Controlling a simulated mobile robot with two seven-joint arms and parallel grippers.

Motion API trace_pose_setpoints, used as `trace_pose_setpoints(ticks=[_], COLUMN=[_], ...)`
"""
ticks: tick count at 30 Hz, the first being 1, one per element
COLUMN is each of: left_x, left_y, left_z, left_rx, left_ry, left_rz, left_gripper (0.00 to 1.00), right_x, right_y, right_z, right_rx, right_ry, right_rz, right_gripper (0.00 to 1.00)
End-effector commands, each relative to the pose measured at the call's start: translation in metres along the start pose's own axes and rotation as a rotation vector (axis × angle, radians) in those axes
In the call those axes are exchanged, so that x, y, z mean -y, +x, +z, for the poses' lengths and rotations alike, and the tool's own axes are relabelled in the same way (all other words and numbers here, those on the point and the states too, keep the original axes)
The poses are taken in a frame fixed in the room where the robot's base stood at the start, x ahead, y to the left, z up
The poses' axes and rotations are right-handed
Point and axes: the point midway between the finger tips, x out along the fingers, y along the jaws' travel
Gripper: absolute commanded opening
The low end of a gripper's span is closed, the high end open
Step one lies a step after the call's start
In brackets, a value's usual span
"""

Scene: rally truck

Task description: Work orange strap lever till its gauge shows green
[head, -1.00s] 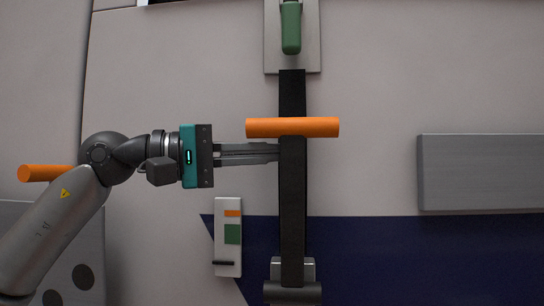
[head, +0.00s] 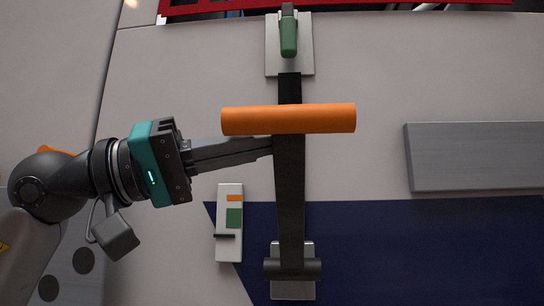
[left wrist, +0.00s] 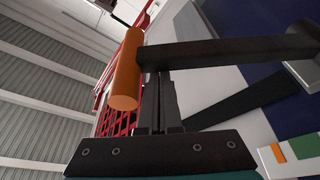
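The strap lever is a black bar (head: 290,185) with an orange cross handle (head: 288,119), standing out from the wall from a pivot (head: 292,268) at its foot. In the left wrist view the orange handle (left wrist: 127,70) is at left and the bar (left wrist: 230,50) runs right. My left gripper (head: 268,147) has its fingers together below the handle; their tips go out of sight behind the bar. No gap holding the bar shows. The gauge (head: 221,200) has an orange patch, a green patch (head: 234,217) and a black pointer (head: 226,236) just below the green. My right gripper is not in view.
A green hook (head: 288,36) on a grey plate is at the top. A grey block (head: 475,157) sticks out at right. A second orange part (head: 56,152) shows behind my left arm. The wall between lever and block is clear.

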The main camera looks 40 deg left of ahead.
Motion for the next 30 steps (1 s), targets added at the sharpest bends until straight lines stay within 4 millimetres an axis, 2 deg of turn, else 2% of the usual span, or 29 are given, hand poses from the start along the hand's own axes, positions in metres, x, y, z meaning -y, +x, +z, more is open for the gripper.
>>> trace_pose_setpoints(ticks=[1,6,24,30], left_x=[0.002,0.001,0.0,0.0], left_y=[-0.001,-0.004,-0.004,-0.009], left_z=[0.009,0.015,0.016,0.021], left_rx=[0.009,0.008,0.007,0.007], left_ry=[0.018,0.056,0.069,0.069], left_rz=[0.004,0.017,0.021,0.024], left_gripper=[0.0,0.0,0.0,0.0], right_x=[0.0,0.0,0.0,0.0], right_y=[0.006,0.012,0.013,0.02], right_z=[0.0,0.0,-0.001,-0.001], right_rx=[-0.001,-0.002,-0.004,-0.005], right_ry=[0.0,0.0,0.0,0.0], right_rz=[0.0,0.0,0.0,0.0], right_gripper=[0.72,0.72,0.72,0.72])
